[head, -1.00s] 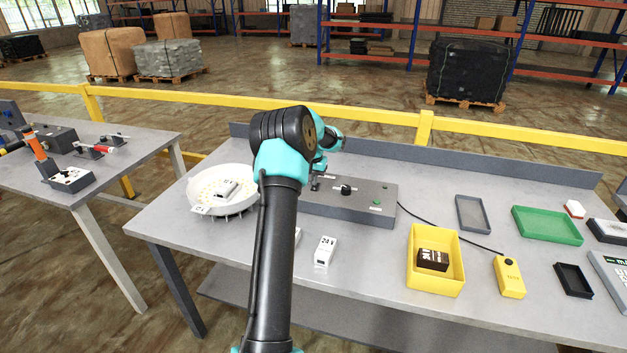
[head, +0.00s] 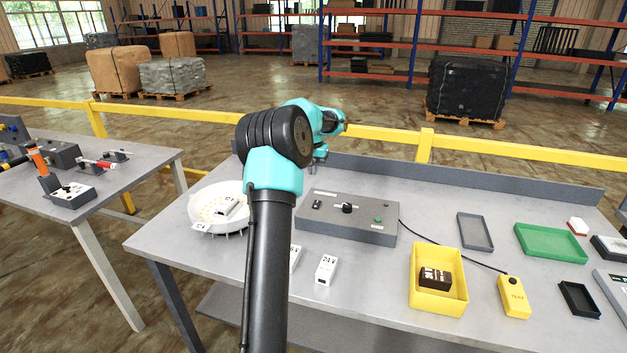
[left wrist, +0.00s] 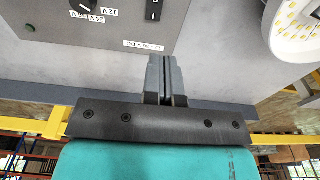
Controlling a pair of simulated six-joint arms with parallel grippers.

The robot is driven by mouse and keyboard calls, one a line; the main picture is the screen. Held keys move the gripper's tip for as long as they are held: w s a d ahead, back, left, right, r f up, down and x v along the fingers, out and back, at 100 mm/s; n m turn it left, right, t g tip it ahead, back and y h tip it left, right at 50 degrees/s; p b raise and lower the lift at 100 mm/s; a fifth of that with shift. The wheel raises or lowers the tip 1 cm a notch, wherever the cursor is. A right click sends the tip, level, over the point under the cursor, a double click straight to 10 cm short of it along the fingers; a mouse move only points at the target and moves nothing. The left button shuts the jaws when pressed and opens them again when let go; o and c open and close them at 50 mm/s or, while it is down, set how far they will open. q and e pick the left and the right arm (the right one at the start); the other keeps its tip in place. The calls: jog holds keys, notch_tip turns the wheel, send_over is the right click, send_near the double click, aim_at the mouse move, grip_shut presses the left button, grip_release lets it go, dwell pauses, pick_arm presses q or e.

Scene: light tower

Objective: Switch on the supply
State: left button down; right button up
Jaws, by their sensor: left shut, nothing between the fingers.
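The grey supply box (head: 350,229) stands on the table, with a black rocker switch (head: 317,204) at its left, a black knob (head: 347,208) in the middle and a green lamp (head: 378,220) at its right. In the left wrist view the rocker switch (left wrist: 153,10) is at the top edge, near the knob (left wrist: 84,4); I cannot tell which way it is set. The lamp (left wrist: 29,27) looks dark green there. My left gripper (head: 320,167) is shut and empty, above and behind the box's left end, apart from the switch. My right gripper is out of view.
A round white LED light (head: 234,190) stands left of the box, partly behind my arm. A white 24 V block (head: 326,269), a yellow bin (head: 437,300) with a dark block, a yellow tester (head: 513,297) and trays, including a green one (head: 550,244), lie nearby.

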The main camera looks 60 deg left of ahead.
aim_at(315, 200)
pick_arm(q)
jog(key=shift+r, duration=0.55)
jog(key=shift+w+a, duration=0.35)
jog(key=shift+a, duration=0.05)
jog(key=shift+f, duration=0.15)
jog(key=f, duration=0.4)
jog(key=w+a+f, duration=0.1)
jog(key=f, duration=0.8)
jog(key=shift+w+a+f, duration=0.15)
jog(key=shift+w+f, duration=0.1)
jog(key=shift+f, duration=0.1)
